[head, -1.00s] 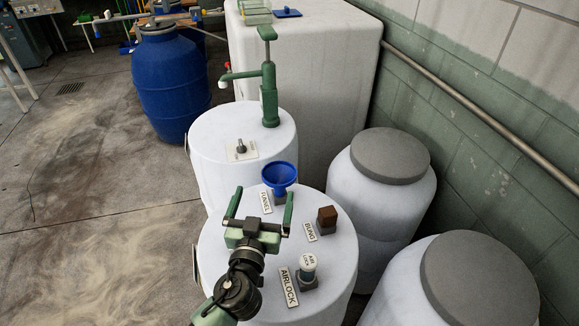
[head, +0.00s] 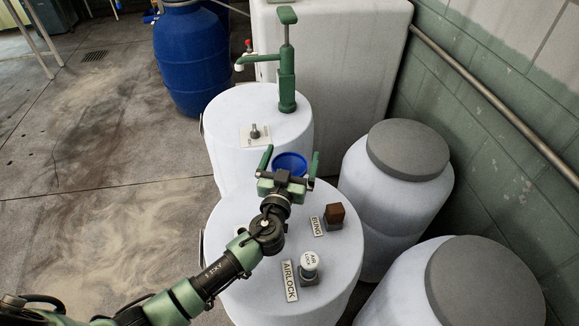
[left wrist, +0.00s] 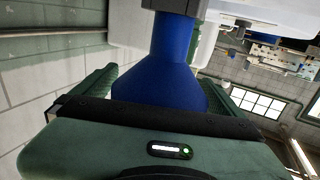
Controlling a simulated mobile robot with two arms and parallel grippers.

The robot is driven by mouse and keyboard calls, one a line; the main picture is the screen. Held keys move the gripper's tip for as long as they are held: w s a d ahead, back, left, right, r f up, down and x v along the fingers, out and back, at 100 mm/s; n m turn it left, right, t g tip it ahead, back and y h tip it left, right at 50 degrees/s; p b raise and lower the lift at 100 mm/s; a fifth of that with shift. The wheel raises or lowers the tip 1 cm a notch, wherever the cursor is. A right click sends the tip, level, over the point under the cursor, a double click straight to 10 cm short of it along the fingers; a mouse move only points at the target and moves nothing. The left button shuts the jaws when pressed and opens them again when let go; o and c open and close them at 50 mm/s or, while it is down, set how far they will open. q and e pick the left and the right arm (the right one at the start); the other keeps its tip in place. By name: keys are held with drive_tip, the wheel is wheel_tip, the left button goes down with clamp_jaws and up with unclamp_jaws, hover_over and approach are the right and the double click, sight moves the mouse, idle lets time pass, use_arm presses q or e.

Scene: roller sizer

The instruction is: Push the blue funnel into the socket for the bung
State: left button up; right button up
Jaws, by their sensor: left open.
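The blue funnel (head: 290,159) stands at the back of the front white barrel's lid (head: 225,215). My left gripper (head: 290,166) is open, its two green fingers on either side of the funnel. In the left wrist view the funnel (left wrist: 170,60) fills the space between the fingers; contact cannot be told. The gripper hides the funnel's lower part and its label in the head view. The brown bung (head: 335,212) sits on its grey socket (head: 331,226) beside the BUNG label (head: 317,226). My right gripper is not in view.
The white airlock (head: 310,261) stands on the same lid, near the AIRLOCK label (head: 290,281). A second white barrel behind carries a green hand pump (head: 287,80) and a small knob (head: 254,131). Grey-lidded barrels (head: 408,150) stand right, by the wall.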

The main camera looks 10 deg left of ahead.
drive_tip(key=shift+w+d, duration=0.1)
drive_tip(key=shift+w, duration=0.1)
use_arm(q)
drive_tip(key=shift+w, duration=0.1)
drive_tip(key=c, duration=1.3)
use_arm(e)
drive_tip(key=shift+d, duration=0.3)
use_arm(q)
drive_tip(key=shift+r, duration=0.1)
wheel_tip(320, 180, up, 20)
drive_tip(key=shift+f+p, duration=0.1)
drive_tip(key=shift+p, duration=0.6)
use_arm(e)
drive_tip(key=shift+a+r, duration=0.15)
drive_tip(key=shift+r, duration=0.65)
